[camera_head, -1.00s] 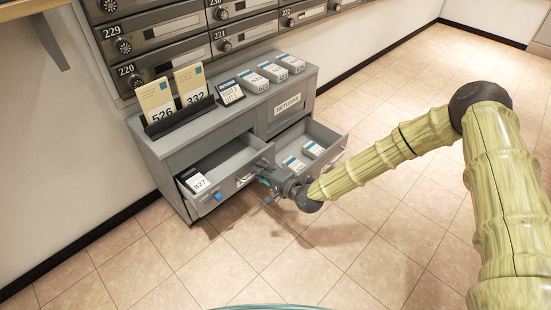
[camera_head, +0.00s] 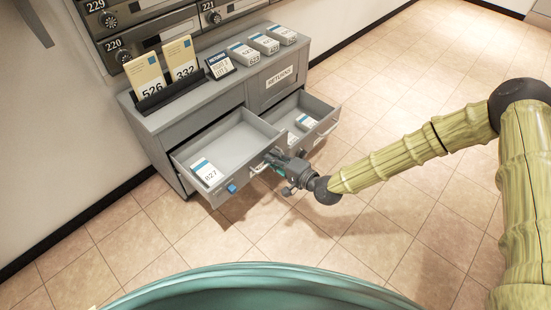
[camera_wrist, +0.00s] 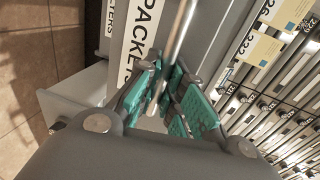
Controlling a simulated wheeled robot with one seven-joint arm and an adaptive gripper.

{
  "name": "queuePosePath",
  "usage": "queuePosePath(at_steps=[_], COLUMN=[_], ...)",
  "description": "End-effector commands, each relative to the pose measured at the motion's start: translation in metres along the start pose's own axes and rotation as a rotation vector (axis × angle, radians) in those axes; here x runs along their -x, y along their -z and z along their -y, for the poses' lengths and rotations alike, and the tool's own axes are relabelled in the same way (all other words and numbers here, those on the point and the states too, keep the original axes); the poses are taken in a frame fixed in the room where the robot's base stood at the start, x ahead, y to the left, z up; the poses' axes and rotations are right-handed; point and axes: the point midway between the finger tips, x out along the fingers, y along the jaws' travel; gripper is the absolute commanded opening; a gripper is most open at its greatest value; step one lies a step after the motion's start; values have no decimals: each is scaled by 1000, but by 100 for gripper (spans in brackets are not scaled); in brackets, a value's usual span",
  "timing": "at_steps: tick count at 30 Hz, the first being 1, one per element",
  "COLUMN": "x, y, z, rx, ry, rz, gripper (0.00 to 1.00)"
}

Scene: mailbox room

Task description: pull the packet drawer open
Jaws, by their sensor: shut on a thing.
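The packet drawer (camera_head: 218,191) is the left one of two drawers in the grey cabinet (camera_head: 160,120). It stands well open, with a white packet marked 827 (camera_head: 209,173) and a blue tag (camera_head: 232,188) at its front. My gripper (camera_head: 268,162) is at its front, shut on the bar handle (camera_head: 257,169). In the wrist view the handle (camera_wrist: 181,28) runs between my teal-padded fingers (camera_wrist: 165,95), beside the PACKETS label (camera_wrist: 140,35). The fingers hide part of the handle.
The right drawer (camera_head: 322,133) is also open, with packets inside, close beside my gripper. On the cabinet top stand cards 526 (camera_head: 147,77) and 332 (camera_head: 182,59), a small sign (camera_head: 220,65) and several white boxes (camera_head: 243,53). Tiled floor (camera_head: 400,210) in front is clear.

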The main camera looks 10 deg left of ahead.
Motion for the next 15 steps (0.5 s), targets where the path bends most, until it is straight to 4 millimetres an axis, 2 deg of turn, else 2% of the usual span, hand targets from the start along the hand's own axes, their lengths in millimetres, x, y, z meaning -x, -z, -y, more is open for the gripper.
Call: queuePosePath(at_steps=[2, 3, 4, 15], x=[0, 0, 0, 4], y=[-4, -4, -4, 0], z=[0, 0, 0, -1], rx=[-1, -1, -1, -1], ry=[-1, -2, -1, -1], rz=[6, 6, 6, 0], gripper=[0, 17, 19, 19])
